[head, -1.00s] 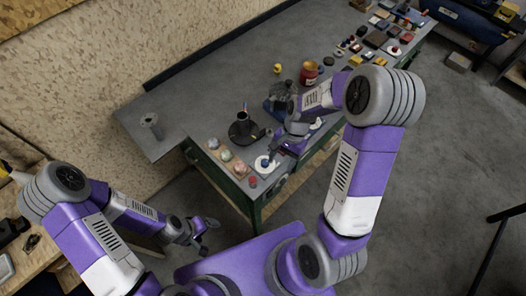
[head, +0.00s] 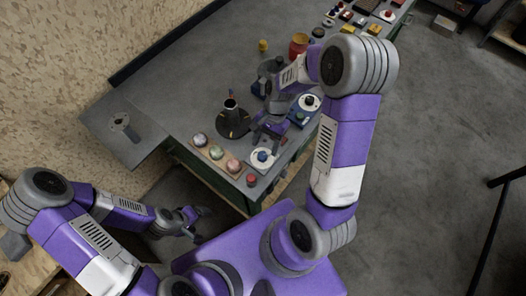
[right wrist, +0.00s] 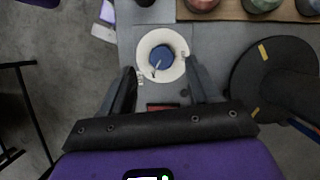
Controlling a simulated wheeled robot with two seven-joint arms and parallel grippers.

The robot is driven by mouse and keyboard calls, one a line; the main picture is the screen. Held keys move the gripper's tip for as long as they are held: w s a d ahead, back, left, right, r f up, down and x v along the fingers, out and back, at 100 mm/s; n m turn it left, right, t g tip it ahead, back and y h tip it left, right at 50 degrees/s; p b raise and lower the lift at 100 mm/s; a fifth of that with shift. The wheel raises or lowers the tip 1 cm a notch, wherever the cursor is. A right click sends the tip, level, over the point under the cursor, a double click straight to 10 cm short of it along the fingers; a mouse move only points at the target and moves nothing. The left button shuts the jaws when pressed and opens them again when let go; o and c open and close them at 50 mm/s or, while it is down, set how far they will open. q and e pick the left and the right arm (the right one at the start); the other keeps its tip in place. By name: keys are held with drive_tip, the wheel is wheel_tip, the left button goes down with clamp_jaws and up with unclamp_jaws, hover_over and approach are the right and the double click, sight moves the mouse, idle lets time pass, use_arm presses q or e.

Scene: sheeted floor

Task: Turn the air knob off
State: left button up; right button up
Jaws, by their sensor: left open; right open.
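A blue knob with a small pale pointer sits in the middle of a white round dial at the bench's near end. The knob (head: 262,156) shows in the head view, and also in the right wrist view (right wrist: 161,56), where it lies ahead of and between the fingers. The white dial (right wrist: 146,43) surrounds it. My right gripper (head: 268,131) is open and empty just beyond the knob in the head view; its fingers (right wrist: 162,80) appear apart from the knob. My left gripper (head: 203,225) is open and empty, low beside the bench, away from the knob.
Several coloured round knobs (head: 216,152) sit on a wooden strip left of the dial. A dark cone-shaped fixture (head: 232,119) stands behind. A red button (head: 251,180) is at the bench corner. A blue box with a dial (head: 309,101) is to the right.

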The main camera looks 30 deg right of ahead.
sight(262, 155)
drive_tip(key=shift+b+x, duration=0.3)
drive_tip(key=shift+x, duration=1.9)
drive_tip(key=shift+w, duration=0.1)
drive_tip(key=c, duration=1)
drive_tip(key=shift+c, duration=0.2)
